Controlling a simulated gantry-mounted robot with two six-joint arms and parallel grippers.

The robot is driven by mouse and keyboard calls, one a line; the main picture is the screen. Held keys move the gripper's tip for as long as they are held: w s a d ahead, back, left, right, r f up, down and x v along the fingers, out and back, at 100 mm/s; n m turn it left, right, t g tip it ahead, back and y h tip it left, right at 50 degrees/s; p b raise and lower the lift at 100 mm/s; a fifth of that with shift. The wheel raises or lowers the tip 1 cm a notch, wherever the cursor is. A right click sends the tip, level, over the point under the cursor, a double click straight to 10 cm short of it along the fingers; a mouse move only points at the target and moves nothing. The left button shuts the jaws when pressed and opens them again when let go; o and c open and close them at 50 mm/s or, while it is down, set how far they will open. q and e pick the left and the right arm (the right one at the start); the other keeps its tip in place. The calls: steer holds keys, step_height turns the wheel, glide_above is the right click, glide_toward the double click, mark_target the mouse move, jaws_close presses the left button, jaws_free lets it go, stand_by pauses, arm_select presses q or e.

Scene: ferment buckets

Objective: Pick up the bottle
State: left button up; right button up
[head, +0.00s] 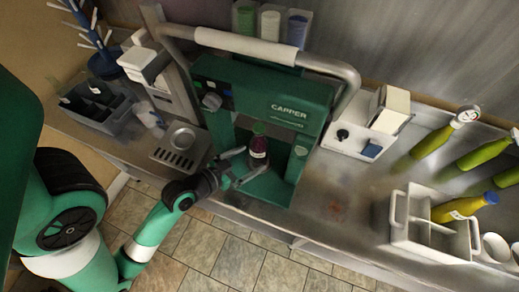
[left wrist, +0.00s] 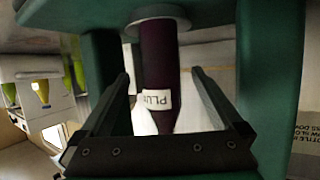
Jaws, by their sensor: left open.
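A dark purple bottle (head: 259,146) with a green top stands inside the green capper (head: 303,112), in its opening. In the left wrist view the bottle (left wrist: 159,60) shows dark, with a white label reading "PLU", and its far end meets a round grey part of the capper. My left gripper (head: 254,161) is open at the front of the capper. Its two fingers point at the bottle, one on each side, with gaps visible between them and the bottle in the left wrist view (left wrist: 160,76). My right gripper is not in view.
A white carrier (head: 430,248) holding a yellow bottle (head: 464,207) stands at the right, with several yellow-green bottles behind it. A drip tray (head: 181,147) and grey bin (head: 97,104) are to the left. The capper's frame closely surrounds the bottle. The steel counter right of the capper has free room.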

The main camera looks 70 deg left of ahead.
mark_target(259, 154)
arm_select(q)
steer(key=x, duration=0.5)
steer(key=shift+w+a+f+p, duration=0.15)
steer(key=shift+a+f+p, duration=0.05)
steer(key=shift+f+p, duration=0.15)
steer(key=shift+r, duration=0.15)
jaws_close()
